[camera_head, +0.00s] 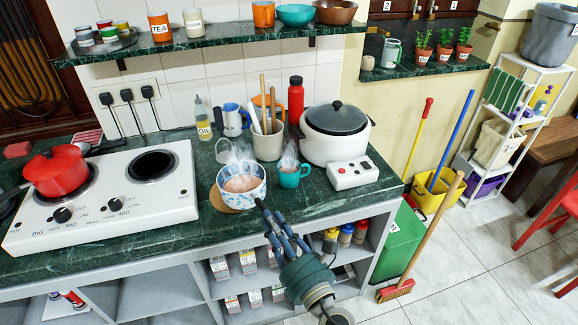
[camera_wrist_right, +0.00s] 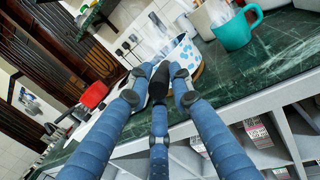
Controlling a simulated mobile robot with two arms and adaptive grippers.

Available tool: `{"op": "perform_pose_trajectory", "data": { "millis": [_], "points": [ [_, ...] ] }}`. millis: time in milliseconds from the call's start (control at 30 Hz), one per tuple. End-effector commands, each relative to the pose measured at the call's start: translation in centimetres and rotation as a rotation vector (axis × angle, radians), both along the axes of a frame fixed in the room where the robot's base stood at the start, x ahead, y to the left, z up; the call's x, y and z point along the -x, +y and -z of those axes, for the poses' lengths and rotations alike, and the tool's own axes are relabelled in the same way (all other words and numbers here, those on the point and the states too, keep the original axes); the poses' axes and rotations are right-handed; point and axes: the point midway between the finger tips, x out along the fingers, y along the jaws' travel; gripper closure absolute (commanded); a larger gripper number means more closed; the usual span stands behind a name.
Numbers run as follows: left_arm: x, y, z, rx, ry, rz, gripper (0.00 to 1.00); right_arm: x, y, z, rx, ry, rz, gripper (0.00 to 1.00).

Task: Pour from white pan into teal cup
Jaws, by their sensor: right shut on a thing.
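The white pan (camera_head: 241,186) with blue markings stands upright at the front of the green counter, at the round wooden board (camera_head: 219,200). It holds a steaming brownish liquid. My right gripper (camera_head: 271,214) is shut on the pan's black handle, which points toward me. In the right wrist view the pan (camera_wrist_right: 178,50) is partly hidden behind the fingers (camera_wrist_right: 157,85) and the dark handle. The teal cup (camera_head: 289,177) stands upright and steaming just right of the pan, apart from it. It also shows in the right wrist view (camera_wrist_right: 233,34). My left gripper is not in view.
A white rice cooker (camera_head: 336,140) and a switch box (camera_head: 352,174) stand right of the cup. A utensil pot (camera_head: 268,145) stands behind. The white stove (camera_head: 110,195) with a red pot (camera_head: 56,173) is at left. The counter's front edge is close.

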Motion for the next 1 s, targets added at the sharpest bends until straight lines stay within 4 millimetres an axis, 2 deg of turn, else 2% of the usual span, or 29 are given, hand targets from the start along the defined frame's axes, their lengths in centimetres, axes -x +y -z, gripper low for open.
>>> {"op": "perform_pose_trajectory", "data": {
  "millis": [167,500,833,1000],
  "points": [
    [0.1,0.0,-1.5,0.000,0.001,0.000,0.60,-0.1,0.0,-1.8,-0.003,-0.005,0.001,1.00],
    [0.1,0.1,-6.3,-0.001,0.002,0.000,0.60,-0.1,0.0,-6.3,-0.002,-0.004,0.000,1.00],
    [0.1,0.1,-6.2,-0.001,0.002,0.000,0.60,0.1,-0.3,-6.2,-0.003,-0.003,0.007,1.00],
    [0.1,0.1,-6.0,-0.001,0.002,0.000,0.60,1.3,-2.5,-5.8,-0.004,0.003,0.055,1.00]
  ]
}}
